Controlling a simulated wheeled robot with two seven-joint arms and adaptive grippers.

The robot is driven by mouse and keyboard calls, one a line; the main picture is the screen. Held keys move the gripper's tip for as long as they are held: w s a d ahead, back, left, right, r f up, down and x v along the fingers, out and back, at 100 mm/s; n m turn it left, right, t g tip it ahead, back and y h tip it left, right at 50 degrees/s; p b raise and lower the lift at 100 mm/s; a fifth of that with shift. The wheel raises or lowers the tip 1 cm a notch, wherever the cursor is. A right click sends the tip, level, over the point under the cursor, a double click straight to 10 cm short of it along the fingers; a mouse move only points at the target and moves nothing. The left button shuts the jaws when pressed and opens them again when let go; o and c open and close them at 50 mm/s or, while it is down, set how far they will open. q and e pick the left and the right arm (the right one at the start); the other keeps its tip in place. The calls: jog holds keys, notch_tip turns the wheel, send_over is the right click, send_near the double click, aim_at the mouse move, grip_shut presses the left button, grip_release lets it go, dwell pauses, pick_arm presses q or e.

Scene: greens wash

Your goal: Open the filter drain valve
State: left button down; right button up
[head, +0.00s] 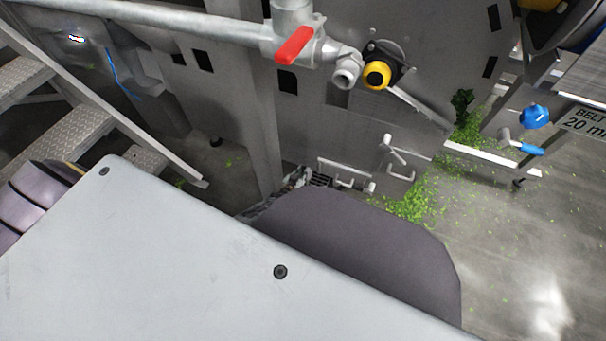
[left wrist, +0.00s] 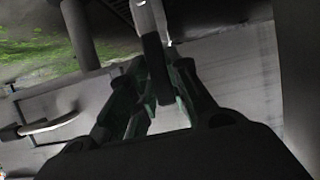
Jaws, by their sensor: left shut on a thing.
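My left gripper (left wrist: 155,108) is shut on a bar-like lever (left wrist: 147,22) in the left wrist view. The lever is pale metal at the top and dark where it runs between the fingers. In the head view my left gripper (head: 308,179) shows only as a small dark piece low at the grey machine panel, mostly hidden behind my own arm. A valve with a red lever (head: 295,45) sits on the pipe above. I cannot tell from a label which part is the filter drain valve. My right gripper is not in view.
Pale bent handles (head: 395,150) stick out of the low panel. Green leaf scraps (head: 415,203) litter the floor. A blue-handled valve (head: 530,149) is at right. Metal steps (head: 72,130) are at left.

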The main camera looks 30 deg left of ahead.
pick_arm(q)
jog(key=shift+a, duration=0.15)
jog(key=c, duration=1.3)
grip_release()
jog(key=shift+s, duration=0.2)
jog(key=shift+v, duration=5.85)
jog(key=shift+r, duration=0.1)
